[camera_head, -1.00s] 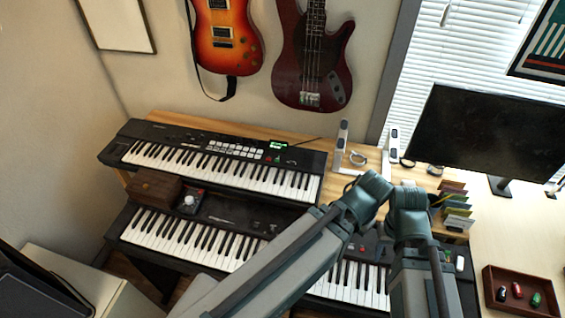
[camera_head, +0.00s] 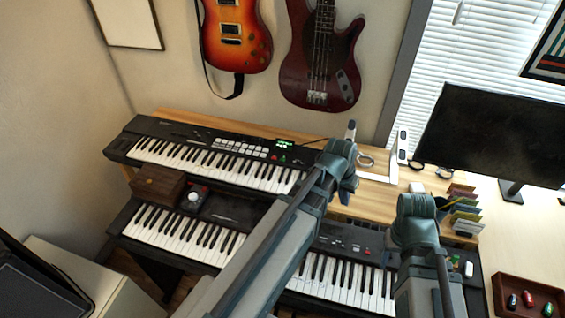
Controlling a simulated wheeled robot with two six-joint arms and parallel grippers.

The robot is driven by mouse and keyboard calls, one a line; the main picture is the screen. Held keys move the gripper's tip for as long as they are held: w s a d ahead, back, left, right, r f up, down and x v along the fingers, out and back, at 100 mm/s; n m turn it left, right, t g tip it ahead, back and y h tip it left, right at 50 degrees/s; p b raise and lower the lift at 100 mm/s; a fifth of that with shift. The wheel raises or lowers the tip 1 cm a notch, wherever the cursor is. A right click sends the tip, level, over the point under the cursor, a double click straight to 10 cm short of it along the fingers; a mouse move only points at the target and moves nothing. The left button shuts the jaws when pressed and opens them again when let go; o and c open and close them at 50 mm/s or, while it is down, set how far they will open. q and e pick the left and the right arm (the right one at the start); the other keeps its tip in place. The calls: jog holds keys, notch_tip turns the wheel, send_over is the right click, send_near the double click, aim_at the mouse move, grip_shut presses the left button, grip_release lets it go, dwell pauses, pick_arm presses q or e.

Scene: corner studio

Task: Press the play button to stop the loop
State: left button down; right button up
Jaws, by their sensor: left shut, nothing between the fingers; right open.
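The upper keyboard (camera_head: 215,155) stands on the wooden desk against the wall. Its small display (camera_head: 284,144) glows green. Below the display are a small red button (camera_head: 270,157) and a small green button (camera_head: 281,159); the play mark is too small to read on either. My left arm crosses from the bottom, its elbow over the right end of the upper keyboard. My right arm rises at the lower right, its elbow over the lower keyboard's right part.
The lower keyboard (camera_head: 180,229) sits in front. A wooden box (camera_head: 158,184) and a small white-knobbed device (camera_head: 194,197) are on its left. A white stand (camera_head: 402,150), a monitor (camera_head: 495,135), card rack (camera_head: 465,210) and red tray (camera_head: 530,280) are to the right.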

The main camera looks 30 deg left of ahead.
pick_arm(q)
jog(key=w+a+n+t+b, duration=0.1)
jog(key=w+a+n+t, duration=0.1)
jog(key=w+a, duration=0.45)
jog(key=w+a+n+t+b, duration=0.15)
jog(key=w+a, duration=0.25)
jog(key=a, duration=0.5)
jog(key=r+n+t+b, duration=0.1)
jog(key=n+t+b, duration=0.1)
jog(key=n+t, duration=0.25)
send_over(282, 160)
jog(key=g, duration=0.1)
jog(key=shift+s+r+y, duration=0.2)
jog(key=shift+s+y, duration=0.1)
jog(key=shift+s, duration=0.1)
pick_arm(e)
notch_tip(282, 160, down, 5)
jog(key=shift+r, duration=0.15)
pick_arm(q)
jog(key=shift+f, duration=0.1)
notch_tip(282, 160, down, 9)
jog(key=b, duration=0.8)
pick_arm(e)
notch_tip(282, 160, down, 9)
jog(key=shift+r, duration=0.1)
pick_arm(q)
jog(key=shift+f+b, duration=0.25)
jog(key=shift+b, duration=0.35)
pick_arm(e)
jog(key=shift+f, duration=0.4)
